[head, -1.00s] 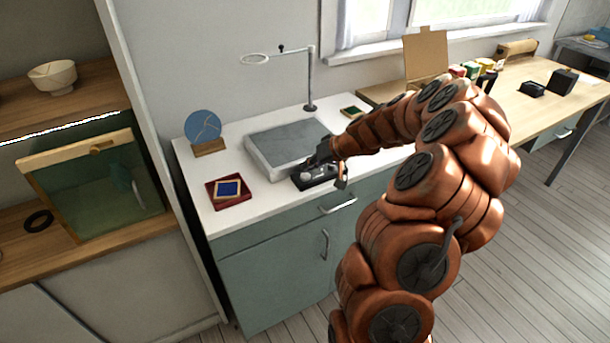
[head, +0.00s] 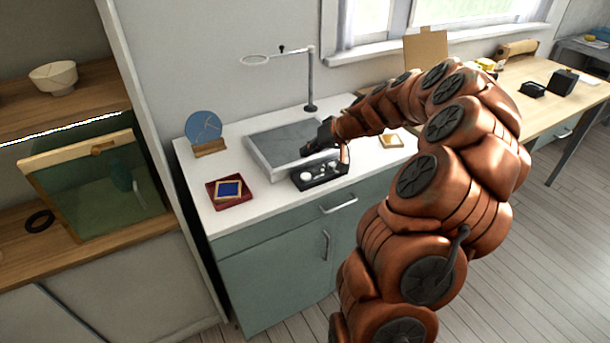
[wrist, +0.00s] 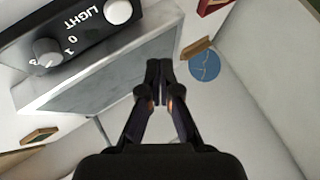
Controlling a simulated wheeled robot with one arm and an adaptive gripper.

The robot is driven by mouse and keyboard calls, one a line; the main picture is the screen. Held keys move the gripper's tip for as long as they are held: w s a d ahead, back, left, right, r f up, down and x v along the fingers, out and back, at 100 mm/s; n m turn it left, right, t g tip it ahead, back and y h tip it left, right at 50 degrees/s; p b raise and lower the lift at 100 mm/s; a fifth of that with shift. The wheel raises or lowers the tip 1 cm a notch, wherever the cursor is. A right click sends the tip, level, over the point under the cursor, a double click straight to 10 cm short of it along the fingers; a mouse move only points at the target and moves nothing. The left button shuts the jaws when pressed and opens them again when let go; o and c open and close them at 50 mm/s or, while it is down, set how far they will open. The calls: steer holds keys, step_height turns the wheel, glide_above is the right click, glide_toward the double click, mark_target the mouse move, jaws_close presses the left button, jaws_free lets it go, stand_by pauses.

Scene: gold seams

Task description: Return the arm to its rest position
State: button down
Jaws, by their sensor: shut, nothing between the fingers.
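My gripper (head: 312,148) is at the end of my copper-coloured arm, above the front edge of the grey slab (head: 262,158) on the white counter. In the wrist view my gripper (wrist: 158,68) has its two fingers together with nothing between them. The black control box (head: 320,176) with white knobs sits just below and in front of it, apart from the fingers. In the wrist view the box (wrist: 75,35) shows the word LIGHT, a knob marked 0 and 1, and a round white button.
A blue disc (head: 203,126) on a wooden stand and a red tray (head: 230,197) with a blue square are at the counter's left. A ring lamp (head: 310,80) stands behind the slab. A glass-fronted cabinet door (head: 90,190) is at left. A wooden table (head: 535,105) stands right.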

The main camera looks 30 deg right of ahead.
steer(key=s+a+r+n+g+p, duration=0.1)
steer(key=s+a+r+g, duration=0.1)
steer(key=s+a, duration=0.45)
steer(key=s+a+r+n+g, duration=0.2)
steer(key=s+a+r, duration=0.1)
steer(key=a, duration=0.7)
steer(key=s+a+r+n+g+p, duration=0.15)
steer(key=s+a, duration=0.25)
steer(key=a, duration=0.4)
steer(key=s+m+g+h+p, duration=0.1)
steer(key=s+g+h, duration=0.3)
steer(key=s, duration=2)
steer(key=shift+m+h+p, duration=0.35)
steer(key=shift+h+p, duration=0.05)
steer(key=shift+p, duration=0.05)
steer(key=shift+r, duration=0.1)
